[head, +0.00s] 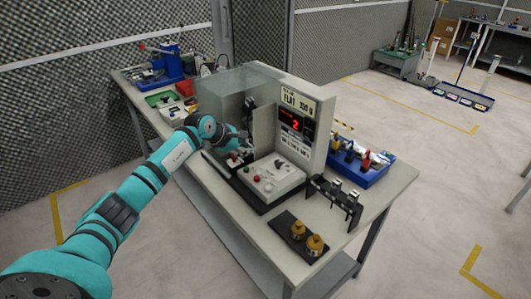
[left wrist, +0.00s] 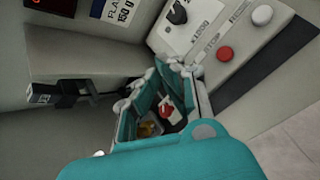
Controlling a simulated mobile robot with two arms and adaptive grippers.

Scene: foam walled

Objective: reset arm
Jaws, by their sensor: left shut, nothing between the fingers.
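My left gripper (head: 240,148) is at the end of the teal arm that comes in from the lower left. It is low in front of the grey test machine (head: 318,125), beside the white control box (head: 272,180). In the left wrist view the gripper (left wrist: 172,70) is shut with its fingertips close to the control box (left wrist: 205,35). Its linkage frames a red-topped part and a yellowish part that lie behind it. My right gripper is in neither view.
The machine's clear cover (head: 222,95) stands just behind the gripper. A blue tray (head: 378,172), a black rack (head: 335,197) and a dark plate (head: 290,222) with two brass weights are on the right of the table (head: 395,180). A blue device (head: 170,65) stands at the far left. The floor at right is open.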

